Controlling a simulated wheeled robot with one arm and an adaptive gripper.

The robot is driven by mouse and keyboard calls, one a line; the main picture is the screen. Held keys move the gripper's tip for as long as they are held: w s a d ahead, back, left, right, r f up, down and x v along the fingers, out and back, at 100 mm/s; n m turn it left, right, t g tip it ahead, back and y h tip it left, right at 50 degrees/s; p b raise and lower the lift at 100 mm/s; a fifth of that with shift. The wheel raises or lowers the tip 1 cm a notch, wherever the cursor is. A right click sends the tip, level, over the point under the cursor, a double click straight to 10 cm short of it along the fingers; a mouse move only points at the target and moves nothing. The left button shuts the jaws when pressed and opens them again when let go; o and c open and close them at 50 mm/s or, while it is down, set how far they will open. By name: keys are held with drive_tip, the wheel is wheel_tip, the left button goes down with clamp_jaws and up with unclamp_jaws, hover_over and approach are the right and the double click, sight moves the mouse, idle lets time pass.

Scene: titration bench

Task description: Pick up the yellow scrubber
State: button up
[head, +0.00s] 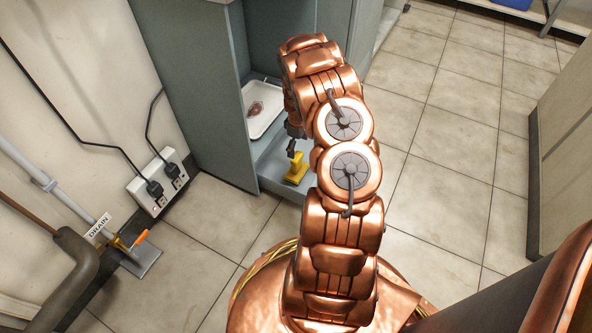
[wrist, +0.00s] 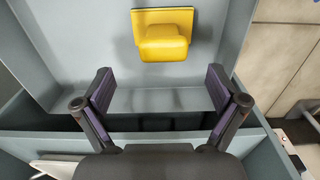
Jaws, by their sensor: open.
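The yellow scrubber (head: 297,168) sits on the floor of the grey-blue cabinet compartment, near its front edge, in the head view. In the wrist view the yellow scrubber (wrist: 163,36) shows as a flat plate with a raised block, at the top centre, beyond the fingertips. My gripper (wrist: 160,83) is open, with its two fingers spread and nothing between them. In the head view my gripper (head: 294,148) is small and partly hidden by my arm, close to the scrubber. I cannot tell the exact gap between them.
A white tray (head: 262,121) with a reddish-brown item (head: 255,107) lies in the compartment behind the scrubber. The cabinet's side panel (head: 200,85) stands to the left. A wall socket (head: 157,183) and a drain pipe (head: 75,262) are at the left. Tiled floor (head: 440,130) is clear to the right.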

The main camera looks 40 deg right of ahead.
sight(298, 157)
drive_tip(key=f+b, duration=0.1)
drive_tip(key=f, duration=0.1)
drive_tip(key=f+b, duration=0.1)
drive_tip(key=f, duration=0.1)
drive_tip(key=f+b, duration=0.1)
drive_tip(key=f, duration=0.1)
drive_tip(key=shift+s+a+f, duration=0.15)
drive_tip(key=shift+s+f, duration=0.1)
drive_tip(key=shift+c, duration=0.2)
drive_tip(key=c, duration=1.6)
drive_tip(key=shift+r+p, duration=1.95)
drive_tip(key=shift+r, duration=3.1)
